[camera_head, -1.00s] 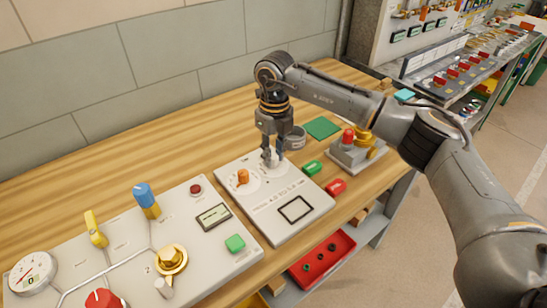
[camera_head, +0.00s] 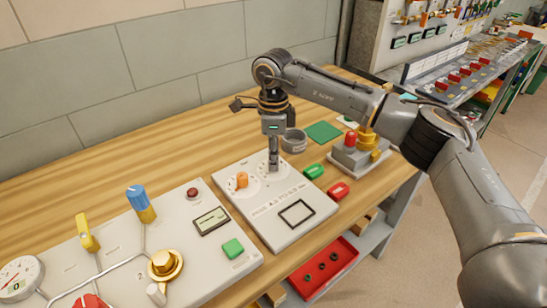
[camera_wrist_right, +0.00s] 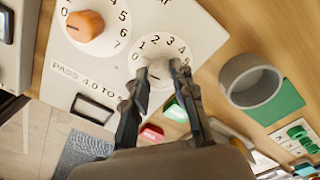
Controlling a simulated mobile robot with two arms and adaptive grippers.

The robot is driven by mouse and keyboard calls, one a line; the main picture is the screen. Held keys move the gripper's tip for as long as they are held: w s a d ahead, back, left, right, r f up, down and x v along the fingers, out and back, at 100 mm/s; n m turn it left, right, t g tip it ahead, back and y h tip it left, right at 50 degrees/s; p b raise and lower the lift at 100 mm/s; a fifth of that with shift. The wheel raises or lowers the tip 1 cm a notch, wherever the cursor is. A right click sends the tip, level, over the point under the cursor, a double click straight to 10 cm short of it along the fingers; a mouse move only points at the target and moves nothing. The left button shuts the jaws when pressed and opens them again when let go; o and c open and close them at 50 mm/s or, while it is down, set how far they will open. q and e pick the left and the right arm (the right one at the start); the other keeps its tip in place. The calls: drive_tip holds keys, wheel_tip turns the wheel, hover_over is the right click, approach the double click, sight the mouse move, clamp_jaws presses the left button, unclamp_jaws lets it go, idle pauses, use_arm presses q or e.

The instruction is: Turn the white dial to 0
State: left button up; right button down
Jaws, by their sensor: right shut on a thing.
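The white dial (camera_wrist_right: 160,72) sits on a light panel, in a ring of printed numbers; 1, 2, 3 and 4 are readable in the right wrist view. My right gripper (camera_wrist_right: 160,75) is shut on the white dial, with one finger on each side of it. In the head view my right gripper (camera_head: 273,165) points straight down at the panel (camera_head: 262,225), and its fingers hide most of the dial. I cannot tell which number the dial points to. My left gripper is not in view.
An orange dial (camera_head: 242,180) stands close beside the gripper on the same panel. A grey ring-shaped cup (camera_head: 294,141), a green block (camera_head: 313,171) and a red block (camera_head: 338,191) lie nearby. A larger valve panel (camera_head: 130,255) fills the lower left.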

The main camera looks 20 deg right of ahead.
drive_tip(key=shift+n, duration=0.6)
drive_tip(key=c, duration=1.1)
unclamp_jaws()
drive_tip(key=shift+r, duration=0.2)
wheel_tip(320, 180, up, 12)
drive_tip(key=shift+w+f, duration=0.15)
drive_tip(key=shift+f, duration=0.05)
